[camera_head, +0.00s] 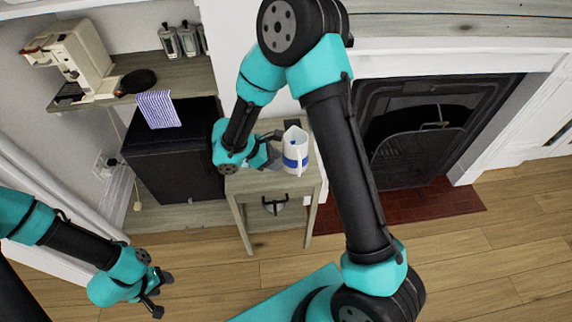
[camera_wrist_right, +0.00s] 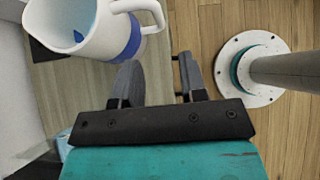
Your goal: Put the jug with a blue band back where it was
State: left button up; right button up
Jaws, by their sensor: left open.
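The white jug with a blue band (camera_head: 296,152) stands upright on the small wooden side table (camera_head: 256,184), near its right edge. In the right wrist view the jug (camera_wrist_right: 92,32) is at the upper left, its handle pointing right and a blue patch showing inside its mouth. My right gripper (camera_head: 274,149) is beside the jug, on its left in the head view. In the right wrist view its fingers (camera_wrist_right: 157,68) are apart with nothing between them, and the jug is beyond the tips. My left gripper (camera_head: 160,290) is open and empty, low at the left, far from the table.
A dark flat square (camera_wrist_right: 42,50) lies on the table beside the jug. A fireplace (camera_head: 425,135) is at the right.

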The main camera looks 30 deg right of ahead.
jog(key=shift+w+a+r, duration=0.15)
jog(key=shift+a+r, duration=0.35)
jog(key=s+f+m+t+y, duration=0.2)
jog(key=s+f+m+y, duration=0.4)
jog(key=s+f+m, duration=0.1)
jog(key=s+f+m+t+y, duration=0.1)
jog(key=s+f+m+y, duration=0.5)
jog(key=f, duration=0.5)
jog(key=m, duration=0.2)
jog(key=shift+s+a+f+m+t, duration=0.25)
jog(key=shift+s+f+m+t, duration=0.15)
